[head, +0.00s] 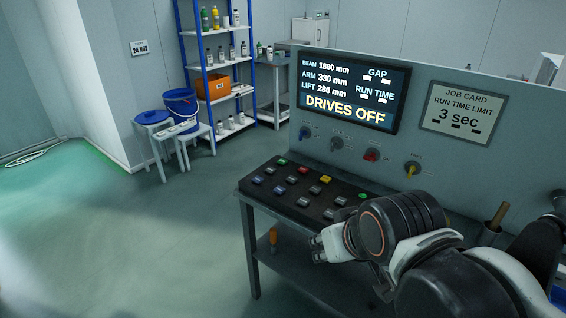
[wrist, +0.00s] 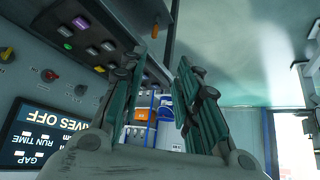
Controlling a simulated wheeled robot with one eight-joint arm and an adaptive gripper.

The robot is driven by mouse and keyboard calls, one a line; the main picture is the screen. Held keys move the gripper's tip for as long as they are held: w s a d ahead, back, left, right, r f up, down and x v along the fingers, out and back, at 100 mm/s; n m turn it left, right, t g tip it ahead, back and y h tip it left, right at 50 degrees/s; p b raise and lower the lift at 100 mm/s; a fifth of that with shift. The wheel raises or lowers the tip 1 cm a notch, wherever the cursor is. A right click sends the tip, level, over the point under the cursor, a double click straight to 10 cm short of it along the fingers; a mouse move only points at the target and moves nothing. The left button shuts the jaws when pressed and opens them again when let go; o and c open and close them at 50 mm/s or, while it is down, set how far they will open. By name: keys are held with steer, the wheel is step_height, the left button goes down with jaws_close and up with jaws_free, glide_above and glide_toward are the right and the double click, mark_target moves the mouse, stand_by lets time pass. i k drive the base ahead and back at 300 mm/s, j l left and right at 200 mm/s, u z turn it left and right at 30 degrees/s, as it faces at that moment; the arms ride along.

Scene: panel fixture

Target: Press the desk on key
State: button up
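The desk key panel (head: 290,204) is a dark sloped board with several small coloured keys in rows. A green key (head: 283,161) is at its back left, a red key (head: 303,170) and a yellow key (head: 325,179) are nearer the middle, and another green key (head: 363,195) is at the right. The key labels are too small to read, so I cannot tell which is the on key. My gripper (head: 320,246) is by the panel's front right, apart from the keys. In the wrist view my gripper (wrist: 158,72) has its fingers spread, with nothing between them.
The screen (head: 350,92) above reads DRIVES OFF. A job card (head: 463,112) gives a 3 sec run time limit. Rotary knobs (head: 371,155) line the upright panel. A blue shelf rack (head: 218,68) and a stool with a blue bucket (head: 181,103) stand behind. Floor at left is clear.

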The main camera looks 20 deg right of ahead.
mark_target(282, 162)
steer(key=i+l+u, duration=0.2)
steer(key=u, duration=0.15)
steer(key=i+l+u, duration=0.75)
steer(key=j, duration=0.35)
steer(key=k+l, duration=0.1)
steer(key=l, duration=0.2)
